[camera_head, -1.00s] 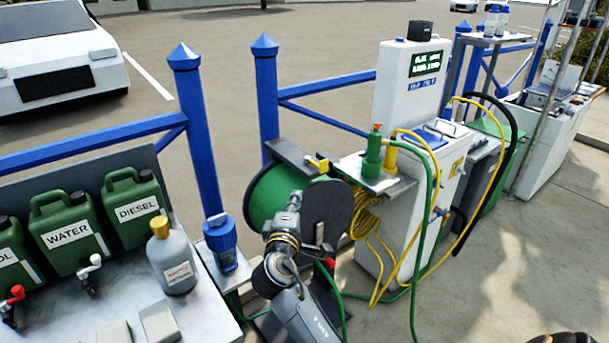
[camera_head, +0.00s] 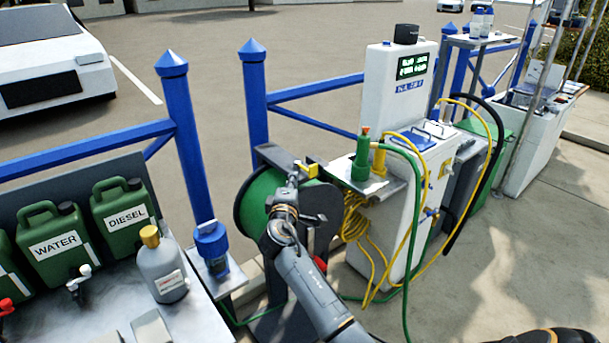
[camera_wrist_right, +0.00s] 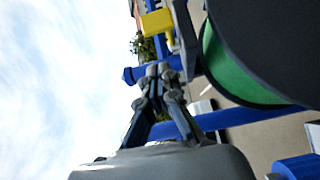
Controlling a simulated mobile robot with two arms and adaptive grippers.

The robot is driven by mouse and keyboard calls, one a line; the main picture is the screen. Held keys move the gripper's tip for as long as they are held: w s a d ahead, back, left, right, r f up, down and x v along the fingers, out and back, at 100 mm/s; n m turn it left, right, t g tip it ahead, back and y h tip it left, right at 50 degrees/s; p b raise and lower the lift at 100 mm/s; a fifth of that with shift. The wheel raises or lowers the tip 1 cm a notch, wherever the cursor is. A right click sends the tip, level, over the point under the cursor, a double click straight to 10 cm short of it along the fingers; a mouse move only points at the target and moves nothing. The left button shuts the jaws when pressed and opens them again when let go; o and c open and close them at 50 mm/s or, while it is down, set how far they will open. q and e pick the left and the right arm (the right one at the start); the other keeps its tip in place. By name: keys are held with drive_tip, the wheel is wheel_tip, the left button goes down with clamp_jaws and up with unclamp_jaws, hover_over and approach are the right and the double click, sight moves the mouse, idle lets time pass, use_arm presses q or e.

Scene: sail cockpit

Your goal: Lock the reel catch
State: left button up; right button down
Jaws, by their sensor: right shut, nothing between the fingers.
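The hose reel has a green drum (camera_head: 255,205) and a dark side disc (camera_head: 322,210), left of the white pump cabinet. A yellow catch handle (camera_head: 306,169) sits at the top of its frame. My right gripper (camera_head: 292,180) is just in front of and slightly below-left of the handle. In the right wrist view the gripper fingers (camera_wrist_right: 159,70) are closed together and empty, with the yellow handle (camera_wrist_right: 157,22) above the tips and a visible gap between. The green drum (camera_wrist_right: 228,68) and dark disc (camera_wrist_right: 275,40) are on the right there. My left gripper is not in view.
Yellow hose coils (camera_head: 355,217) hang below. A blue-capped device (camera_head: 212,243) and grey bottle (camera_head: 162,268) are at left. Blue railing posts (camera_head: 254,95) stand behind.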

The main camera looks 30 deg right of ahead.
drive_tip(key=shift+d+p, duration=0.3)
drive_tip(key=shift+d, duration=1.55)
drive_tip(key=shift+d, duration=0.1)
drive_tip(key=shift+s+d+n+t+y+p, duration=0.1)
drive_tip(key=shift+d+n+t+y+p, duration=0.15)
drive_tip(key=shift+n+t+y+p, duration=0.2)
